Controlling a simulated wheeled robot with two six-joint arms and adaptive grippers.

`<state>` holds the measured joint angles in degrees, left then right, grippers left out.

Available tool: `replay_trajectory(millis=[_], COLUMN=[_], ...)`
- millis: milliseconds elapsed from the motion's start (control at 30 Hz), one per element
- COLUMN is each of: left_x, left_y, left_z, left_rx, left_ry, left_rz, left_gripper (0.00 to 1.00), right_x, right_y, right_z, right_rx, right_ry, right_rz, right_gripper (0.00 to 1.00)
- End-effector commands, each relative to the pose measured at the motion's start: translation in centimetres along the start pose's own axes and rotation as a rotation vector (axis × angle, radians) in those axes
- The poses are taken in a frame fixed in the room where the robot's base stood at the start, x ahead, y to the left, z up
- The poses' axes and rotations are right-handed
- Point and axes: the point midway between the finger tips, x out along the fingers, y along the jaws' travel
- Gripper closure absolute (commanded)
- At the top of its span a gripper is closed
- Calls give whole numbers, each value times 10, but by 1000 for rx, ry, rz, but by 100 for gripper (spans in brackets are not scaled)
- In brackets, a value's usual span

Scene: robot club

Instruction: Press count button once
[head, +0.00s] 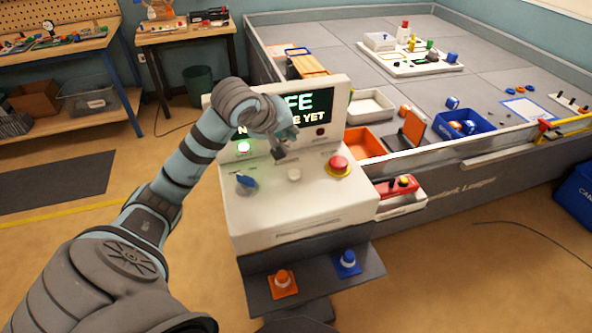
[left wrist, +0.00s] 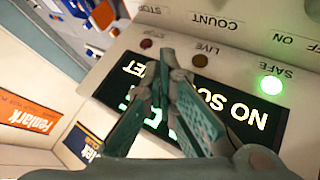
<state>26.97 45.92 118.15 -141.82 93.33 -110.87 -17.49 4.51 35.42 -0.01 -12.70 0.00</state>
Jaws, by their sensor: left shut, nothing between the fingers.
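The count button is a pale round button (head: 294,174) on the sloped top of a white console (head: 262,212). It sits between a blue knob (head: 246,184) and a red mushroom stop button (head: 338,165). My left gripper (head: 279,154) is shut and empty, just behind and above the pale button, with a visible gap to it. In the left wrist view my shut fingers (left wrist: 173,68) hang over the console's screen. The COUNT label (left wrist: 216,22) reads upside down there; the button itself is out of that view. My right gripper is not in view.
The console's upright screen (head: 318,104) is partly hidden by my left arm; a green lamp (head: 244,147) glows beside it. A walled game field (head: 480,75) lies behind on the right.

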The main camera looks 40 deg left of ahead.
Motion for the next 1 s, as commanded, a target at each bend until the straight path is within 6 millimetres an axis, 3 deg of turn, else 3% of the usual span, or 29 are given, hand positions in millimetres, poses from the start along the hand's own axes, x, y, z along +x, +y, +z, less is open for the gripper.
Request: replay_trajectory(millis=[333,800,1000], left_x=[7,54,62], left_y=[-6,-40,-46], left_z=[6,40,47], left_rx=[-2,-4,-4], left_ry=[-2,-2,-2], left_rz=[0,1,2], left_gripper=[100,100,100], right_x=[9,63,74], right_y=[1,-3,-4], right_z=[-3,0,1], right_rx=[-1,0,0], right_ry=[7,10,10], right_rz=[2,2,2], right_gripper=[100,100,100])
